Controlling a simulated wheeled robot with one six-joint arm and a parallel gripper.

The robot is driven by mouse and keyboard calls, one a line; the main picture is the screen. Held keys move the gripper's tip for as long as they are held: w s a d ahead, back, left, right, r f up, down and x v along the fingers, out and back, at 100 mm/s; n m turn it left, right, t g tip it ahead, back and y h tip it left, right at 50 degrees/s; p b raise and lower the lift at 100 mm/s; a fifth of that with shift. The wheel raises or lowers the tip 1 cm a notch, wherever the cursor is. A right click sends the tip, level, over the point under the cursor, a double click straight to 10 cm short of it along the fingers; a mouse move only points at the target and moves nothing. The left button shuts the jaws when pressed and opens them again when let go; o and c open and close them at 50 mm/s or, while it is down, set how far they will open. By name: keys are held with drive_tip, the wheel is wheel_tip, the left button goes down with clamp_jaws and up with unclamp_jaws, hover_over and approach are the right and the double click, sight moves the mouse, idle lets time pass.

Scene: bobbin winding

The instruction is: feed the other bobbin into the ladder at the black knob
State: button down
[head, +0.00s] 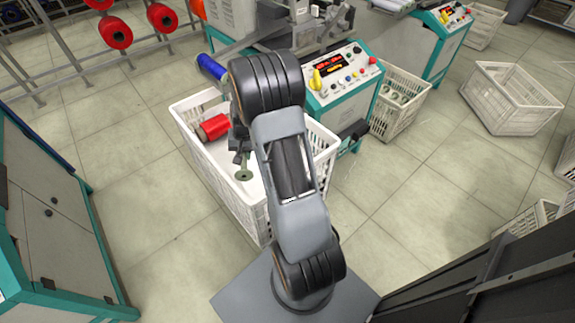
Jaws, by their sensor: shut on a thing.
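My gripper (241,155) is seen from above over the white crate, partly covered by my arm. It is shut on a small dull-green bobbin (245,174), whose round flange shows just below the jaws. A red bobbin (212,127) lies at the crate's left side, left of my gripper. A blue bobbin (211,67) is above the crate's far left corner; what supports it is hidden. I cannot make out the ladder or clearly pick out a black knob.
The white crate (205,170) stands before a winding machine with a control panel (345,72). Another crate (400,105) stands right of that panel. Racks with red spools (115,32) are at the back left. A teal-edged cabinet (45,190) is at left.

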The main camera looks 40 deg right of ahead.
drive_tip(key=s+d+f+m+h+b, duration=0.1)
drive_tip(key=d+f+m+b, duration=0.3)
drive_tip(key=d+m+b, duration=0.3)
drive_tip(key=m+b, duration=0.2)
drive_tip(key=m, duration=0.1)
drive_tip(key=shift+s+d+f+m+t, duration=0.15)
drive_tip(key=shift+d+f+m+t, duration=0.15)
drive_tip(key=shift+m+t, duration=0.1)
wheel_tip(320, 180, down, 10)
drive_tip(key=b, duration=0.4)
drive_tip(key=shift+a+r, duration=0.1)
drive_tip(key=shift+r, duration=0.1)
drive_tip(key=shift+f, duration=0.2)
drive_tip(key=c, duration=1)
unclamp_jaws()
